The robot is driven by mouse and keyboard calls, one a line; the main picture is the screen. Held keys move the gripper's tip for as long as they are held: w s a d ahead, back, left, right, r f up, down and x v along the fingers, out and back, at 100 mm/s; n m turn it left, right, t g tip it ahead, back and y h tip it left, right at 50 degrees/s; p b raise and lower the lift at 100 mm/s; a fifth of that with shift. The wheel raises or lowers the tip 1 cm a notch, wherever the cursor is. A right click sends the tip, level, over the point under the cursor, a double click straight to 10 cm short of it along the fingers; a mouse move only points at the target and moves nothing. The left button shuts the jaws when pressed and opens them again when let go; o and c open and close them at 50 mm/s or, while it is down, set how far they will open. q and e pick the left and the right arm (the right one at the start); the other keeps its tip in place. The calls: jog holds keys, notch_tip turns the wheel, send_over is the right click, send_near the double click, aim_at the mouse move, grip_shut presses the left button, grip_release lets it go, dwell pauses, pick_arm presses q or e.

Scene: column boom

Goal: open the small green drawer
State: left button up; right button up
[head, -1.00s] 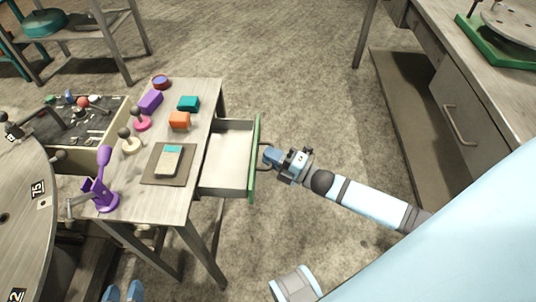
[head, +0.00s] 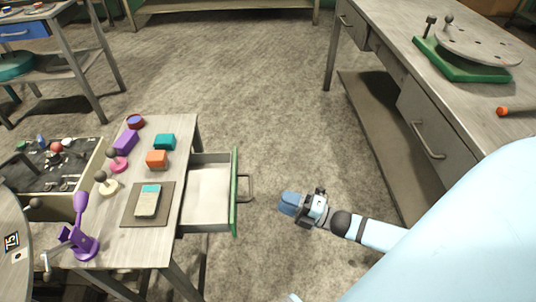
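The small green drawer (head: 235,195) is pulled out from the right side of a small grey table (head: 170,248). Its light inner tray (head: 207,192) shows and looks empty. Its grey bar handle (head: 247,188) is on the outer face of the green front. My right gripper (head: 286,205) is to the right of the handle, apart from it, with a clear gap of floor between. Its blue fingers are seen end-on or side-on, and I cannot tell whether they are apart. My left gripper is not in view.
On the small table are purple, teal and orange blocks, a dark mat (head: 131,213) with a device, and a purple clamp-like stand (head: 83,235). Another open drawer (head: 60,170) with small parts is at left. A large workbench (head: 440,100) stands at right. Floor between is clear.

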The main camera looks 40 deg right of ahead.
jog(key=shift+v, duration=1.35)
